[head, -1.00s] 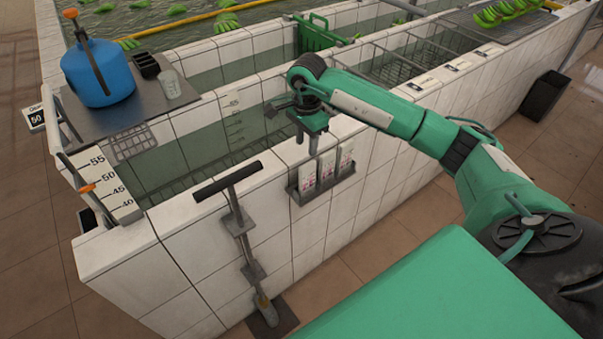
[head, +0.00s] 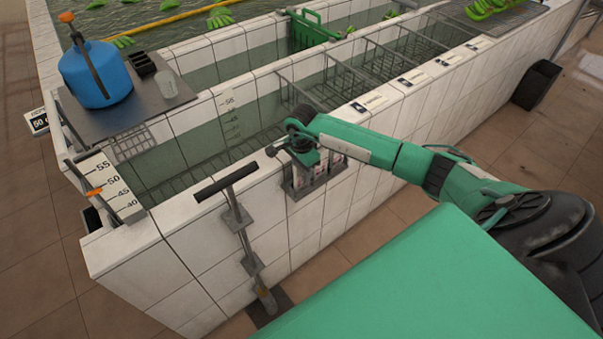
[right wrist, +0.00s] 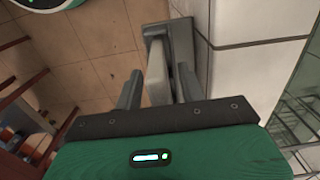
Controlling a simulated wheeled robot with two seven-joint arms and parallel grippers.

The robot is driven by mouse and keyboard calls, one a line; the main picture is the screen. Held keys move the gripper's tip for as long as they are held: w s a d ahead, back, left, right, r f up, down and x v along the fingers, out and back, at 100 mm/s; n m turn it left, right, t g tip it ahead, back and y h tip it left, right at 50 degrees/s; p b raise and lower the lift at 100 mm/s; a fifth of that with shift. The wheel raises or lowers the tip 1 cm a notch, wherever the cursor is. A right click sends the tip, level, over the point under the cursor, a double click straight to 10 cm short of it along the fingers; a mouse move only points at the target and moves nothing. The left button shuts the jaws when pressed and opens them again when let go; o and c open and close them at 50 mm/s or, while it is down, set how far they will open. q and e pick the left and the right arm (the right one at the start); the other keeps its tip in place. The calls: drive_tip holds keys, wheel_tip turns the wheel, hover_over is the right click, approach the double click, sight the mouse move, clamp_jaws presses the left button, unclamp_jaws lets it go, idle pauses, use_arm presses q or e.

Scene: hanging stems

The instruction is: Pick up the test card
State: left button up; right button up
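White test cards (head: 318,171) with printed marks stand upright in a grey rack (head: 300,193) on the outer face of the tiled wall. My right gripper (head: 299,166) is low over the left end of the rack and partly covers the cards there. In the right wrist view its two fingers (right wrist: 158,92) are apart, with a pale upright card (right wrist: 158,72) between them and a gap on the left side. The grey rack (right wrist: 155,32) shows just beyond. Whether either finger touches the card I cannot tell. My left gripper is out of view.
A T-handled tool (head: 236,210) hangs on the wall left of the rack. The tiled wall top (head: 205,212) is close behind the gripper. A blue jug (head: 95,72) and a beaker (head: 169,83) stand on a grey shelf at the left. Brown tiled floor lies below.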

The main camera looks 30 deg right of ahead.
clamp_jaws()
idle(0.3)
